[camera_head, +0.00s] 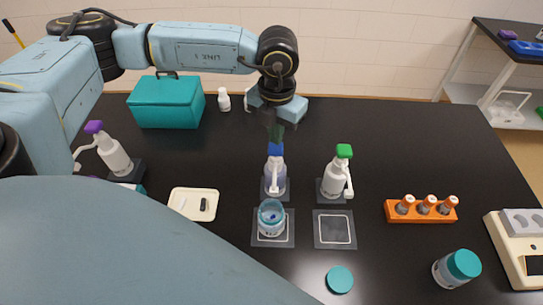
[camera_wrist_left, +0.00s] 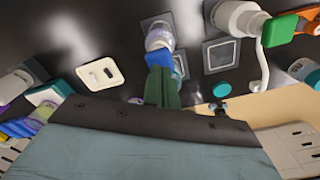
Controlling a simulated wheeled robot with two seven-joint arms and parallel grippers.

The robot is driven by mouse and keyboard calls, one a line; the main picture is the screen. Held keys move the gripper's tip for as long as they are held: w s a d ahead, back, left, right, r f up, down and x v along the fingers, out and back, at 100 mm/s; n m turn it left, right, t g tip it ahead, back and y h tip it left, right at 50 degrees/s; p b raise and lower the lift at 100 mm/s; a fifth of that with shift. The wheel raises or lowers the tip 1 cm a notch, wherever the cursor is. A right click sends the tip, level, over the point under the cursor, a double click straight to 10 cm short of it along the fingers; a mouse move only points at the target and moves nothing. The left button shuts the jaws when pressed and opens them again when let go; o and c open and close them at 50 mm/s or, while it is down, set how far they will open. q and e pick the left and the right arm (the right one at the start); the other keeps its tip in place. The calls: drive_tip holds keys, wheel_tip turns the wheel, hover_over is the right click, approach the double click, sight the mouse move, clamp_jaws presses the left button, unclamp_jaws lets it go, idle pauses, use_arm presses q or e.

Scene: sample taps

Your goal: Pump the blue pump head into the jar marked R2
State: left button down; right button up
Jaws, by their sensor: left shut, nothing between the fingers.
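The blue pump head (camera_head: 276,150) tops a clear bottle (camera_head: 275,180) on a dark pad; its spout points toward the open jar (camera_head: 270,218). This jar stands on a pale-edged pad and shows blue inside; its marking is not readable. My left gripper (camera_head: 275,132) is shut and empty, fingers pointing down just above the blue head; I cannot tell if they touch it. In the left wrist view the fingers (camera_wrist_left: 162,88) overlap the blue head (camera_wrist_left: 180,66), hiding part of it. My right gripper is not in view.
A green-headed pump (camera_head: 337,176) stands to the right, with an empty pad (camera_head: 334,242) before it. A loose teal lid (camera_head: 340,280), a lidded jar (camera_head: 458,268), an orange rack (camera_head: 420,212), a tray (camera_head: 193,204) and a purple-headed pump (camera_head: 112,152) surround.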

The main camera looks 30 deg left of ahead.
sight(276, 147)
use_arm(q)
drive_tip(key=shift+f, duration=0.15)
drive_tip(key=shift+f+b, duration=1.35)
drive_tip(key=shift+b, duration=0.05)
drive_tip(key=shift+r, duration=0.2)
drive_tip(key=shift+r+p, duration=0.95)
drive_tip(key=shift+r, duration=0.4)
drive_tip(key=shift+r, duration=0.1)
drive_tip(key=shift+r+p, duration=1.55)
drive_tip(key=shift+r, duration=1.3)
